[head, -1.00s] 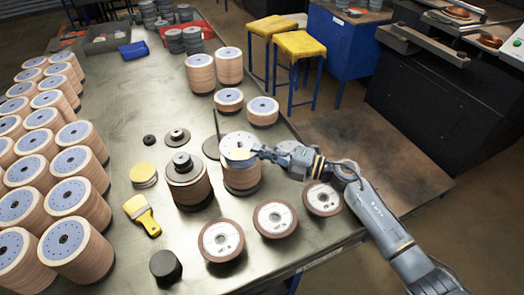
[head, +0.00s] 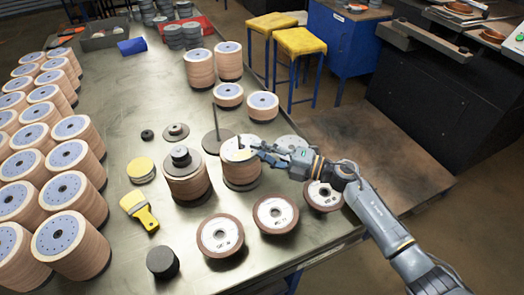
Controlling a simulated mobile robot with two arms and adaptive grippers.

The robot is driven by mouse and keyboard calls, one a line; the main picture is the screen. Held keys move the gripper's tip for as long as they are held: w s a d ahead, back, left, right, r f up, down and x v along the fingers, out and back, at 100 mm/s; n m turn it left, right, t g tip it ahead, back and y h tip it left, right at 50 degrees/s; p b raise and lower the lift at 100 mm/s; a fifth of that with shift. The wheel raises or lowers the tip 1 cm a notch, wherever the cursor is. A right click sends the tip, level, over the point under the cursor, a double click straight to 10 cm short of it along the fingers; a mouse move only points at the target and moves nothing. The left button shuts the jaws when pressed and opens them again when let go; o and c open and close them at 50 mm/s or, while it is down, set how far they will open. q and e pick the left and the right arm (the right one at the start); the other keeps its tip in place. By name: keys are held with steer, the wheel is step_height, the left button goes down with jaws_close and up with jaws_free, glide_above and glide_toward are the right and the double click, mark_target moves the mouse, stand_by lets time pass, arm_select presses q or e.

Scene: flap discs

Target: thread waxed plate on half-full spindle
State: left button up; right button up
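My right gripper (head: 257,150) reaches in from the right over a stack of tan discs (head: 241,175) with a pale round plate (head: 235,146) on top. Its fingertips are at the plate's right side, by a small yellow patch; whether they grip the plate or are open is too small to tell. A thin upright rod (head: 215,118) on a dark round base (head: 211,143) stands just behind and left of this stack. Another tan stack (head: 187,188) to the left has a dark flange and cylinder on top. I cannot tell which is the half-full spindle. My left gripper is not in view.
Three brown-rimmed discs lie along the front right, one of them the middle disc (head: 276,213). Many disc stacks fill the left side. A pale disc (head: 292,143) lies behind my arm.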

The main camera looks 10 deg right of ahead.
steer(key=shift+d, duration=0.1)
steer(key=v, duration=1.2)
